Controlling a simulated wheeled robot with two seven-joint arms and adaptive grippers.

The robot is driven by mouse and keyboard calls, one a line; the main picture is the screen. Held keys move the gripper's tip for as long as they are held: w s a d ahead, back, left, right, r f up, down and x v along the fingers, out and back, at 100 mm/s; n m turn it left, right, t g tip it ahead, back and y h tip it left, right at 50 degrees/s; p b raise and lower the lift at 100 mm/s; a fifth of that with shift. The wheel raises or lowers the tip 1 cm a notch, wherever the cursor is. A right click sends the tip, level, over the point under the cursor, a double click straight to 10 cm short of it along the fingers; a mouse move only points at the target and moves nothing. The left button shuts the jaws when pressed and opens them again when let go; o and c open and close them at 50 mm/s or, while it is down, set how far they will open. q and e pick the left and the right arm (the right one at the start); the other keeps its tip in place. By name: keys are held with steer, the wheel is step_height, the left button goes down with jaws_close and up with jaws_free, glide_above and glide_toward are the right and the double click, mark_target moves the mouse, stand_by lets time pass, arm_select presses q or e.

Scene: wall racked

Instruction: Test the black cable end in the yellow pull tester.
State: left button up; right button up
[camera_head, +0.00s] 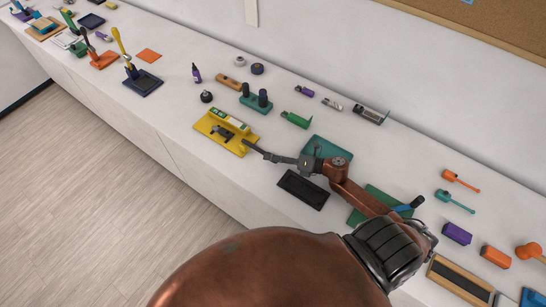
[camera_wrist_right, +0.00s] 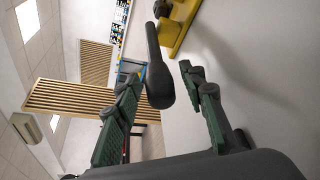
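The yellow pull tester (camera_head: 238,147) stands on the bench, with dark fittings on its plate and a green-and-white strip along its back. A dark lever handle (camera_head: 252,147) sticks out from its right side. My right gripper (camera_head: 272,156) is beside the tester, its fingers pointing at it. In the wrist view the fingers of my right gripper (camera_wrist_right: 160,78) are spread, with the rounded handle (camera_wrist_right: 157,85) between them, seemingly clear of both; the yellow tester (camera_wrist_right: 181,22) is beyond. I cannot pick out the black cable end. My left gripper is out of view.
A black tray (camera_head: 303,190) lies just in front of my right gripper. A teal plate (camera_head: 328,146) and green mat (camera_head: 376,196) lie near my right arm. A teal stand with dark posts (camera_head: 256,105) and a green tool (camera_head: 295,120) are behind.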

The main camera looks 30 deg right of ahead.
steer(key=shift+w, duration=0.1)
steer(key=c, duration=0.7)
jaws_close()
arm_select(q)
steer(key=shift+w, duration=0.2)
arm_select(e)
steer(key=shift+f, duration=0.1)
